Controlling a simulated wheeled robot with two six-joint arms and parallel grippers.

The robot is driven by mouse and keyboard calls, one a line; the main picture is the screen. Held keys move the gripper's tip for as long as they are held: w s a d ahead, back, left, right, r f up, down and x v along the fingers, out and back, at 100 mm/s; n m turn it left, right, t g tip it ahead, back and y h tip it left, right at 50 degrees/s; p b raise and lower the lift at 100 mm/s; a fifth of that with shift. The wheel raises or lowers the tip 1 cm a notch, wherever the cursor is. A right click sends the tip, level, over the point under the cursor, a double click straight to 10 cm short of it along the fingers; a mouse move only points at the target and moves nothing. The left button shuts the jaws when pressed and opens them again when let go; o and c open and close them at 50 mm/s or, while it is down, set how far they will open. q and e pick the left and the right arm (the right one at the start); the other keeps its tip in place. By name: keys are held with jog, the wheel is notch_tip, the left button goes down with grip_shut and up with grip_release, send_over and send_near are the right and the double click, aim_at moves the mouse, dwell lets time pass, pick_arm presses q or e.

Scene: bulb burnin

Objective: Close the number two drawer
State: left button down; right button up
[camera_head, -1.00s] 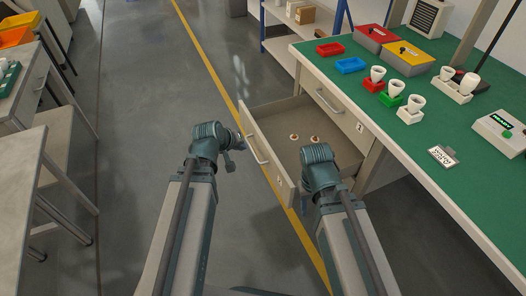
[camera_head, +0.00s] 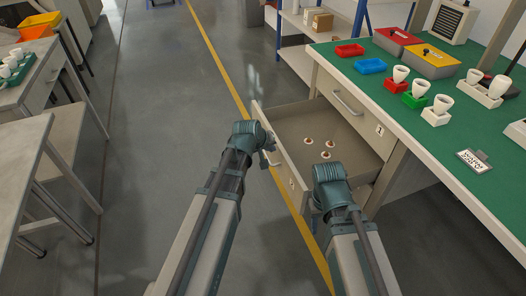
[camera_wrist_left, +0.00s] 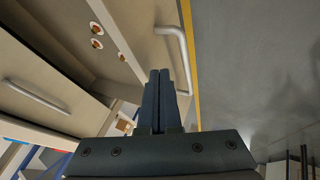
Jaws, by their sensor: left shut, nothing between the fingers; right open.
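The pulled-out drawer (camera_head: 284,166) sticks out of the bench, with a label on its front that is too small to read surely. Its bar handle also shows in the left wrist view (camera_wrist_left: 181,52). Three small round white-and-red pieces (camera_head: 308,142) lie inside. My left gripper (camera_head: 271,148) is shut and empty, just outside the drawer front by the handle; I cannot tell whether it touches. In the left wrist view its fingers (camera_wrist_left: 160,100) are together. My right gripper (camera_head: 318,206) is by the drawer's near side, its fingers mostly hidden by the wrist.
A closed drawer (camera_head: 347,105) labelled 1 sits under the green bench top (camera_head: 440,125). The bench carries bulbs in coloured holders (camera_head: 414,98), trays and boxes. The floor left of the drawer is clear. A grey table (camera_head: 25,150) stands at far left.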

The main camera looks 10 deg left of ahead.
pick_arm(q)
jog(key=shift+w+d, duration=0.25)
jog(key=shift+d, duration=0.1)
jog(key=w+d, duration=0.7)
jog(key=d, duration=0.4)
jog(key=w+d, duration=0.8)
jog(key=d, duration=0.4)
jog(key=shift+w, duration=0.25)
jog(key=shift+s+a, duration=0.1)
jog(key=shift+a, duration=0.05)
